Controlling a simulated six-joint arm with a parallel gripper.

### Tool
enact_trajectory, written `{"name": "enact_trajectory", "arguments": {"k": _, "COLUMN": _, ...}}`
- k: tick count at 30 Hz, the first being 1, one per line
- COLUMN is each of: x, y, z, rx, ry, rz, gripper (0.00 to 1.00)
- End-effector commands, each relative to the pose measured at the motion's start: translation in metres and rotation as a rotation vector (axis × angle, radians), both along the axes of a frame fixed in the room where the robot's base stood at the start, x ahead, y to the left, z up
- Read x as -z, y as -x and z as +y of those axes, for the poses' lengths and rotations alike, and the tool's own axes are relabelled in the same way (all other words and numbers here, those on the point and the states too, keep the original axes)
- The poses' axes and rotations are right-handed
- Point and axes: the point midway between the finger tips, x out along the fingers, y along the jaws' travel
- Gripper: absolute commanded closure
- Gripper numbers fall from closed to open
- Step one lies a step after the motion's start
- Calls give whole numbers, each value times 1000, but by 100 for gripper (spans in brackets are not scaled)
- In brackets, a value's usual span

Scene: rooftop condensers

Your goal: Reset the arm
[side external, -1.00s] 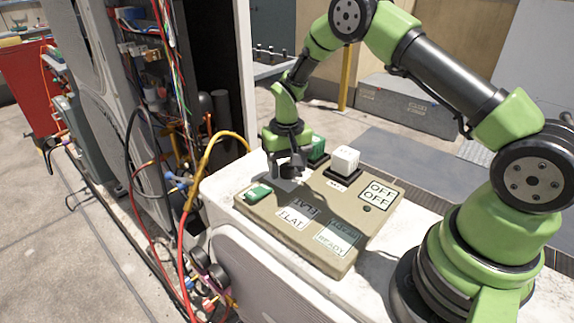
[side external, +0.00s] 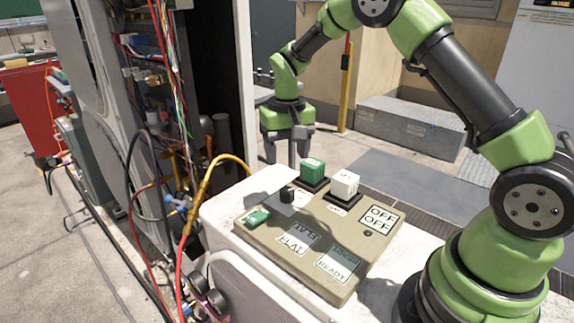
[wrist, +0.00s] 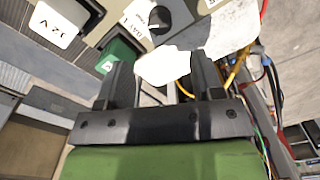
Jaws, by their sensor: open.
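My gripper (side external: 288,152) is open and empty, hanging fingers down behind the back edge of the tan control box (side external: 345,285). In the wrist view its two fingers (wrist: 164,78) are spread with nothing held between them. The box carries a black knob (side external: 287,195), a green block (side external: 313,170), a white block (side external: 345,184) and a green rocker-like piece (side external: 257,217). The knob also shows in the wrist view (wrist: 160,17), beyond the fingertips, apart from them.
The box rests on a pale condenser unit top (side external: 222,204). An open cabinet with wiring (side external: 150,70) stands at left, with a yellow hose (side external: 203,184) close by. A grey metal box (side external: 410,125) lies behind on the floor. The space above the panel is clear.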

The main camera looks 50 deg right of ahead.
Motion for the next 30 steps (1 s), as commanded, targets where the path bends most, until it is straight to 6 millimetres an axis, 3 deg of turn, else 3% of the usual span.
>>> {"name": "enact_trajectory", "arguments": {"k": 11, "x": -6, "y": 1, "z": 1, "rx": -1, "ry": -1, "rz": -7, "gripper": 39}}
{"name": "enact_trajectory", "arguments": {"k": 14, "x": -24, "y": 5, "z": 5, "rx": -6, "ry": -5, "rz": -36, "gripper": 39}}
{"name": "enact_trajectory", "arguments": {"k": 16, "x": -46, "y": 12, "z": 10, "rx": -12, "ry": -11, "rz": -74, "gripper": 39}}
{"name": "enact_trajectory", "arguments": {"k": 24, "x": -136, "y": 75, "z": 37, "rx": -44, "ry": -49, "rz": -267, "gripper": 39}}
{"name": "enact_trajectory", "arguments": {"k": 30, "x": -172, "y": 137, "z": 55, "rx": -72, "ry": -81, "rz": -412, "gripper": 39}}
